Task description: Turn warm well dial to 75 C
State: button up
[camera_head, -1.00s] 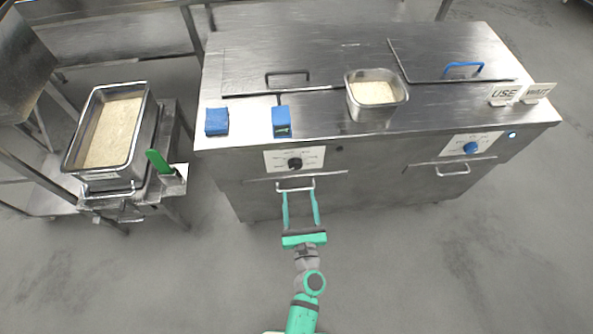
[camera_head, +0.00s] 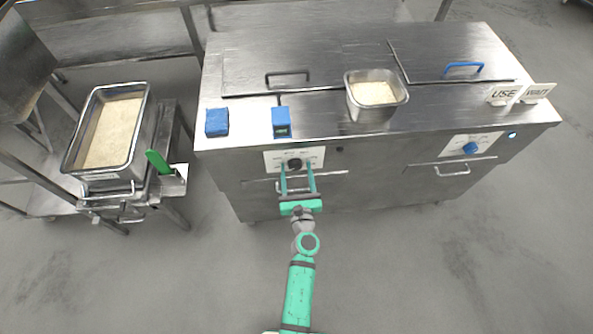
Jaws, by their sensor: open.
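The left dial (camera_head: 294,163) is a black knob on a white marked plate on the front of the steel counter (camera_head: 240,179). A blue dial (camera_head: 471,148) sits on another white plate at the right of the same front. The pictures do not show which of them is the warm well dial, and the scale marks are too small to read. My gripper (camera_head: 296,165) is open, its two teal fingers reaching up to the black knob. The fingertips appear on either side of it; contact cannot be told. The drawer handle below is mostly hidden behind my gripper.
A small steel pan of rice (camera_head: 354,101) stands on the counter top, with two blue blocks (camera_head: 217,122) to its left. USE (camera_head: 503,94) and WAIT (camera_head: 538,91) signs stand at right. A large rice pan (camera_head: 68,158) is on a cart at left. The floor in front is clear.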

jog(key=shift+c, duration=0.4)
jog(key=c, duration=1)
